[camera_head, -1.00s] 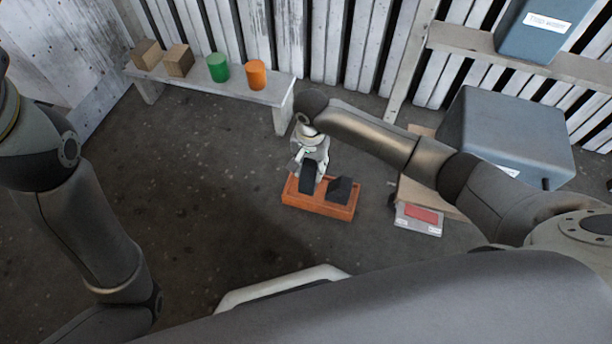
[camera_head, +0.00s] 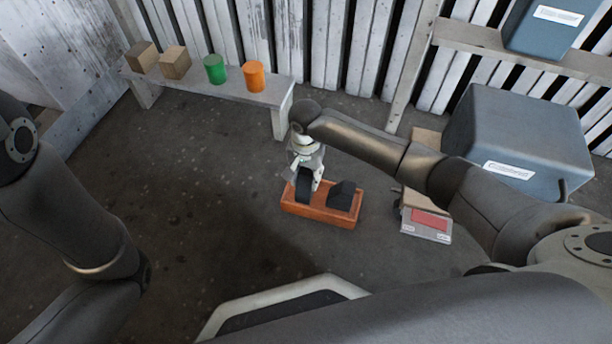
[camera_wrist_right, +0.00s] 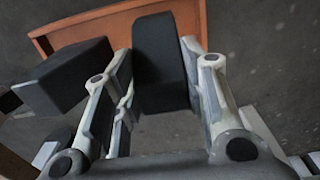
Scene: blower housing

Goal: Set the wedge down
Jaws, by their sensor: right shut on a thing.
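My right gripper (camera_head: 308,178) is shut on a dark, block-like wedge (camera_head: 304,190), held at the left part of an orange tray (camera_head: 320,214). In the right wrist view, the wedge (camera_wrist_right: 158,62) sits between the two fingers of the gripper (camera_wrist_right: 160,85), with the tray rim (camera_wrist_right: 95,22) behind it. A second dark block with a sloped top (camera_head: 342,196) sits in the tray to the right, apart from the held one; it also shows in the right wrist view (camera_wrist_right: 66,78). I cannot tell whether the wedge's underside touches the tray floor. My left gripper is out of view.
A grey bench (camera_head: 200,88) at the back bears two brown boxes, a green cylinder (camera_head: 214,69) and an orange cylinder (camera_head: 254,76). A scale-like device with a red top (camera_head: 430,220) and a large blue-grey bin (camera_head: 520,140) stand right. Floor left of the tray is clear.

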